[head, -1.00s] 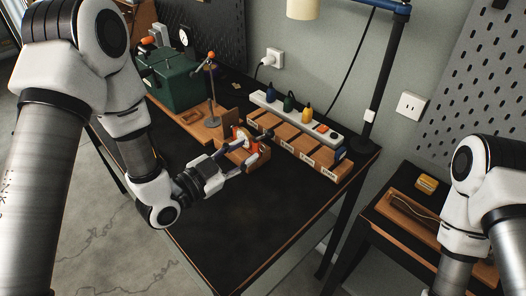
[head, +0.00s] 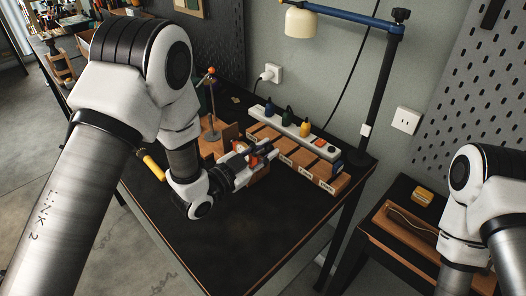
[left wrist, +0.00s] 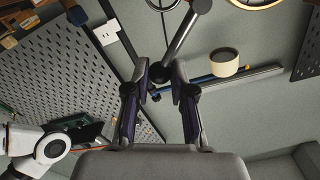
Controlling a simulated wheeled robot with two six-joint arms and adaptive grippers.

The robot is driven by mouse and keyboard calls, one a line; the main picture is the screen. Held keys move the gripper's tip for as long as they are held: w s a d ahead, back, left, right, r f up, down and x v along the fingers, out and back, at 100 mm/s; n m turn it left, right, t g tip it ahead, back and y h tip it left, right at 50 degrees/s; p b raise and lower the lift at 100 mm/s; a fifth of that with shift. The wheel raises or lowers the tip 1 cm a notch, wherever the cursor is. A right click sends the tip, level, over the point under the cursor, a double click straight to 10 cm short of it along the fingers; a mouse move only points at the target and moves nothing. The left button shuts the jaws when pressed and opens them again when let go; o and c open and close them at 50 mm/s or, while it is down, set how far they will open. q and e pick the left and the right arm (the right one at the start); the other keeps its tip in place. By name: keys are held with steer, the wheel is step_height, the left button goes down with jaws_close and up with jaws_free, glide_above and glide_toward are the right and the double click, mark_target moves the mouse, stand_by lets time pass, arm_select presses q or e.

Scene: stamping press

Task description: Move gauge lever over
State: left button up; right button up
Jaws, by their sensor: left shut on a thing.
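My left gripper (head: 268,152) reaches over the black table to a small wooden stand (head: 260,173) with orange-red parts. The gripper covers much of this stand, and its fingertips are small in the head view. The rod slants up to the right from between the fingertips. The gauge's face cannot be made out. My right arm shows at the right of the head view, but its gripper does not.
A thin stand with an orange ball (head: 211,70) rises behind my left wrist. Wooden bins (head: 312,165) and a white power strip (head: 300,125) line the back edge. A lamp post (head: 378,95) stands at the back right corner. The table's front right is clear.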

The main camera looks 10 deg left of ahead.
arm_select(q)
steer(key=shift+w+a+r, duration=0.45)
steer(key=shift+a+r, duration=0.1)
steer(key=shift+a, duration=0.2)
steer(key=shift+w+a+r+p, duration=0.2)
steer(key=shift+w+a, duration=0.1)
steer(key=shift+a, duration=0.15)
steer(key=shift+w+a+r+p, duration=0.15)
steer(key=shift+w+a, duration=0.1)
steer(key=shift+a, duration=0.15)
steer(key=shift+w+a+r, duration=0.1)
steer(key=shift+w+a, duration=0.25)
steer(key=shift+a, duration=0.2)
steer(key=o, duration=0.9)
steer(key=shift+o, duration=0.2)
